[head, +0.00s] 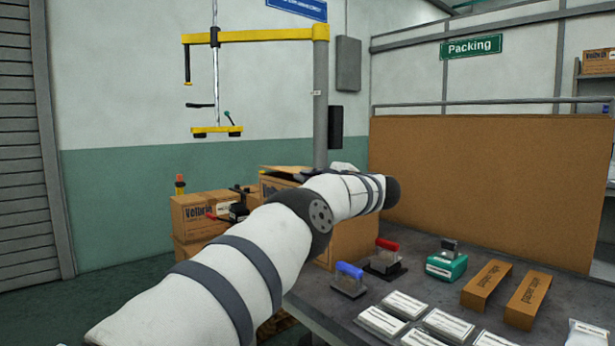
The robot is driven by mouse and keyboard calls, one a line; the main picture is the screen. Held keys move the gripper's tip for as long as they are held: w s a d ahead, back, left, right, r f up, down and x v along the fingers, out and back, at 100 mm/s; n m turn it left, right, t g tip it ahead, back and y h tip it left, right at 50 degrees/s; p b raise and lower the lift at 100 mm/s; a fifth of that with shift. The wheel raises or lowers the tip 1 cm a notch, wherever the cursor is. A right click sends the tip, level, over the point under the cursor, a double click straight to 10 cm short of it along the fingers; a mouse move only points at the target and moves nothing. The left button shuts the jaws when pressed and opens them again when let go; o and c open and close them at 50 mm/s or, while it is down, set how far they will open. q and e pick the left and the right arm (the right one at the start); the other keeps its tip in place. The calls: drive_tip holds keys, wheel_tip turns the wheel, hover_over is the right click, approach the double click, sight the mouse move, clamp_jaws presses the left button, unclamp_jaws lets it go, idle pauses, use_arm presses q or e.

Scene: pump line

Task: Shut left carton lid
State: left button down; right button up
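A brown carton (354,240) stands behind my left arm at the left end of the grey table. Its raised top edge or flap (283,168) shows above the arm, but most of the carton is hidden. I cannot tell how far its lid is open. My white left arm crosses the view from the lower left and bends at a dark joint. A dark part at the carton's top seems to be my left gripper (291,173), mostly hidden behind the arm; its fingers cannot be made out. My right gripper is not in view.
Stamps with blue (349,279) and red (385,257) handles, a green stamp (446,262), two brown bars (486,284) and several label stacks (405,305) lie on the table (420,280). Printed cartons (198,212) stand left. A yellow hoist (260,36) hangs behind; a brown partition (490,185) stands right.

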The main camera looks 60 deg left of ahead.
use_arm(q)
drive_tip(key=c, duration=1.8)
unclamp_jaws()
drive_tip(key=shift+w, duration=0.1)
drive_tip(key=d, duration=0.8)
drive_tip(key=w+d, duration=0.1)
drive_tip(key=d, duration=0.3)
drive_tip(key=shift+w, duration=0.1)
drive_tip(key=shift+f, duration=0.1)
